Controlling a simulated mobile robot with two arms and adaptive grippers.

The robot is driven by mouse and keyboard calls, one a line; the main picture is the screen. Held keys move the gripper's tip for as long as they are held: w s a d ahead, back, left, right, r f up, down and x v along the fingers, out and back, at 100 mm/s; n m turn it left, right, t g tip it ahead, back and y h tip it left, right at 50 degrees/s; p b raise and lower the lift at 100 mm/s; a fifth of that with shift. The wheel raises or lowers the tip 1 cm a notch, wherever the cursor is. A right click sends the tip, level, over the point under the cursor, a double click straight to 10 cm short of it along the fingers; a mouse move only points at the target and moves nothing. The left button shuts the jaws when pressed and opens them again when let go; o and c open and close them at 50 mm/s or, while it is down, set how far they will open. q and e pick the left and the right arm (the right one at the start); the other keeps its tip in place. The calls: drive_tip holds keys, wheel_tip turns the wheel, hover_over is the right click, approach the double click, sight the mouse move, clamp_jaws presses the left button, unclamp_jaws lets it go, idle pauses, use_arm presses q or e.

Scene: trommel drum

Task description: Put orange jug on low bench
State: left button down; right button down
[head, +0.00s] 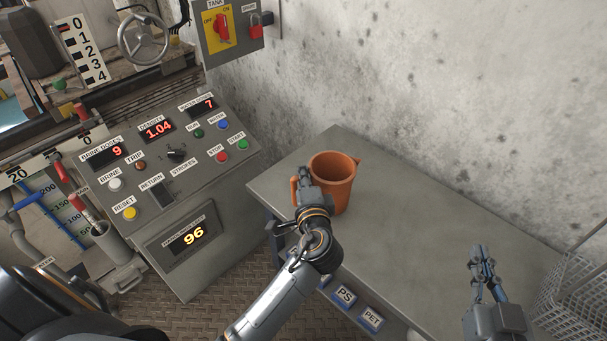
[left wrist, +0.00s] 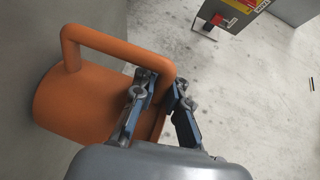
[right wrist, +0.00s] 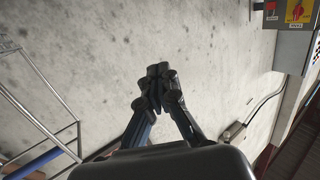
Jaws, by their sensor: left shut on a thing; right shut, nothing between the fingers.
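The orange jug (head: 340,180) stands upright on or just above the grey bench top (head: 420,225) near its far left end; I cannot tell if its base touches. My left gripper (head: 303,178) is shut on the jug's handle, which faces left in the head view. In the left wrist view the jug (left wrist: 85,105) shows its handle between the fingers (left wrist: 165,88). My right gripper (head: 483,255) is shut and empty above the right part of the bench. Its closed fingers (right wrist: 157,85) show in the right wrist view.
A control panel (head: 180,150) with buttons and displays stands left of the bench. A wire basket (head: 575,295) is at the right end. Blue-labelled PS and PET tags (head: 345,295) are on the bench's front. The concrete wall (head: 430,80) is behind. The middle bench top is clear.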

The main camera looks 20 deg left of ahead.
drive_tip(key=shift+r, duration=0.1)
use_arm(q)
drive_tip(key=shift+f, duration=0.15)
use_arm(e)
drive_tip(key=shift+w+a+r+t, duration=0.15)
drive_tip(key=shift+r+t, duration=0.15)
drive_tip(key=shift+r, duration=0.2)
drive_tip(key=shift+r, duration=0.1)
